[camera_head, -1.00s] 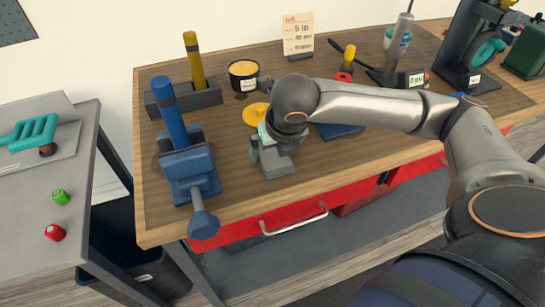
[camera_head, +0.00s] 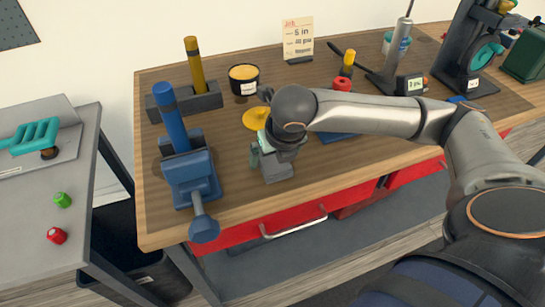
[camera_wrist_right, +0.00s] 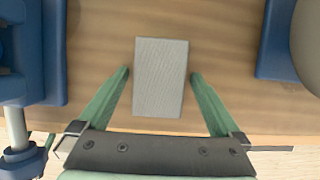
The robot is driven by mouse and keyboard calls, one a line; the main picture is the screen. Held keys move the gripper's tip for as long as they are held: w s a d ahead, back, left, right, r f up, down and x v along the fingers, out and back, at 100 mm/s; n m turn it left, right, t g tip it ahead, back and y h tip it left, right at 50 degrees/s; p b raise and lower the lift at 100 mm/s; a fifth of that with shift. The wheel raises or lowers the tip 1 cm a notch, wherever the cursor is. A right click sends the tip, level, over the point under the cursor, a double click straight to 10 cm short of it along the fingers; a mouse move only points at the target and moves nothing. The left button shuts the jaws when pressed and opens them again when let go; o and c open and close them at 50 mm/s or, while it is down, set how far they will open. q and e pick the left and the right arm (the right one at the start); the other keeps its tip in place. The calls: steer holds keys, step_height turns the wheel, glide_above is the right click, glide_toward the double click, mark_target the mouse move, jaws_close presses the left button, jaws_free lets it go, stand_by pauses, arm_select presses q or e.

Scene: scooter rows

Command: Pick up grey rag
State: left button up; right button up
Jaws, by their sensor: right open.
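The grey rag (camera_head: 278,173) lies on the wooden workbench (camera_head: 240,190), near its front edge and right of the blue vise. In the right wrist view the rag (camera_wrist_right: 161,77) is a flat light-grey rectangle with a woven texture. My right gripper (camera_head: 270,155) is over the rag and hides its back part in the head view. Its two green fingers are spread in the wrist view (camera_wrist_right: 161,73), one on each side of the rag, with a gap at each side. I cannot tell how high the fingertips are above the bench. My left gripper is not in view.
The blue vise (camera_head: 191,178) stands close on the left. A yellow disc (camera_head: 256,118) and a yellow-filled tin (camera_head: 244,79) lie behind. A blue item (camera_head: 338,137) is partly behind my arm. A red drawer (camera_head: 300,215) is below the bench front.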

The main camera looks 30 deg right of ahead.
steer(key=shift+c, duration=0.4)
steer(key=c, duration=1.1)
